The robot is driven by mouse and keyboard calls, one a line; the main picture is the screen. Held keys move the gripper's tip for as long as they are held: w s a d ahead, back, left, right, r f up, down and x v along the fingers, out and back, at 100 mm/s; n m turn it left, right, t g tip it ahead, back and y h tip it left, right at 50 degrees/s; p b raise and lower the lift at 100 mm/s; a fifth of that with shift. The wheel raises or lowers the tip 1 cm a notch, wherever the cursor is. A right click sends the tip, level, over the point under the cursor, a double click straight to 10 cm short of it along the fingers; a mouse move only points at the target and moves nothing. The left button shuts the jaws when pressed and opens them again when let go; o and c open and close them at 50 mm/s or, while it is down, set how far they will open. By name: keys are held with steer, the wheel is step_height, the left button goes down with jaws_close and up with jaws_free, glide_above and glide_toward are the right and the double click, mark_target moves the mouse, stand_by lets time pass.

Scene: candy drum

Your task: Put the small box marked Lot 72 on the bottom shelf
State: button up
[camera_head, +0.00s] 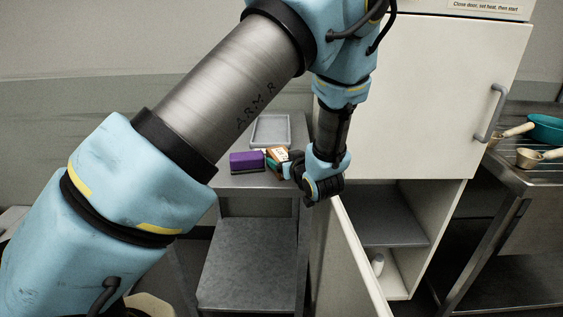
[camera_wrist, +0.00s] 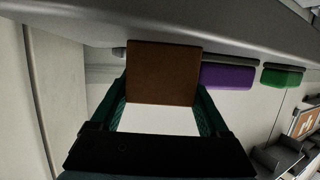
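A small brown-and-white box (camera_wrist: 163,72) sits between the dark green fingers of my gripper (camera_wrist: 162,100) in the wrist view. The fingers lie along both its sides and appear closed on it. In the head view my gripper (camera_head: 283,161) reaches the side table, with an orange-brown and white box (camera_head: 280,152) at its fingers. No lot mark is readable. I cannot tell whether the box still touches the table. The cabinet's lower compartment is open, with a grey shelf (camera_head: 392,230) and a white floor (camera_head: 393,284) below it. The side table also has a low grey shelf (camera_head: 245,262).
A purple box (camera_head: 246,162) and a grey tray (camera_head: 271,131) are on the side table (camera_head: 240,183). A green box (camera_wrist: 281,76) shows beyond the purple one in the wrist view. The open cabinet door (camera_head: 345,260) stands near my gripper. A white container (camera_head: 377,265) stands inside the cabinet.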

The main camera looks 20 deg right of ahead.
steer(key=c, duration=1.2)
steer(key=shift+r, duration=0.15)
